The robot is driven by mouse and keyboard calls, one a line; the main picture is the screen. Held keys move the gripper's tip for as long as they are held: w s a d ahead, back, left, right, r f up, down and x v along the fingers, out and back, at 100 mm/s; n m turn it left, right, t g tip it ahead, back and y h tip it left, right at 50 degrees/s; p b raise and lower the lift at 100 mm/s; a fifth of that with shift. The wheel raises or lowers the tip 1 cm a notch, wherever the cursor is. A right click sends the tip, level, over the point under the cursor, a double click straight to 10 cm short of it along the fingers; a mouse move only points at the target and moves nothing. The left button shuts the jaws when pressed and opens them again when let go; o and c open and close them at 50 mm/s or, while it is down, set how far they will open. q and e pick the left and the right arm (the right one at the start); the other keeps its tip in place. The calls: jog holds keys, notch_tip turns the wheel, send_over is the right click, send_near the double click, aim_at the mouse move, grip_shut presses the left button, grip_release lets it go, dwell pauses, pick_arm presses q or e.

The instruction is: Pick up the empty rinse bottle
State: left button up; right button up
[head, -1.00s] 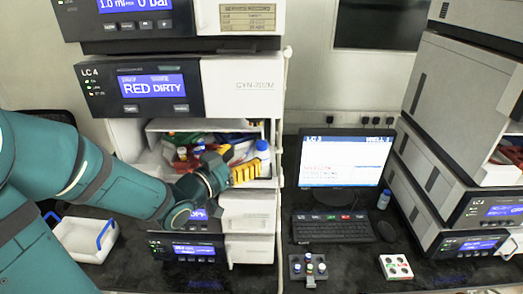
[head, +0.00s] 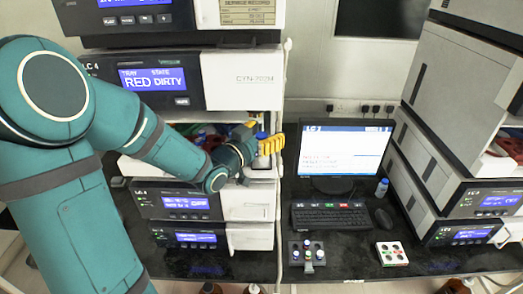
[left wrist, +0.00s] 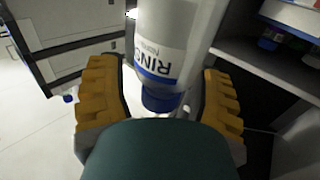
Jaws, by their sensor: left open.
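The rinse bottle (head: 263,150), white with a blue cap, stands in the open bay of the left instrument stack, at its right end. In the left wrist view the bottle (left wrist: 172,42) appears upside down, with part of a "RIN" label and a blue band showing. Whether it holds liquid I cannot tell. My left gripper (head: 268,144) is at the bottle. Its yellow fingers, also in the left wrist view (left wrist: 160,105), are open on either side of it, with a visible gap on the right. My right gripper is out of view.
Coloured items, partly hidden by my arm, lie left of the bottle. A monitor (head: 343,152), keyboard (head: 331,216) and vial rack (head: 307,253) stand right. Another small blue-capped bottle (head: 382,188) stands by the monitor.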

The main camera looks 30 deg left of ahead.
pick_arm(q)
grip_shut()
jog(key=shift+r, duration=0.15)
dwell(0.4)
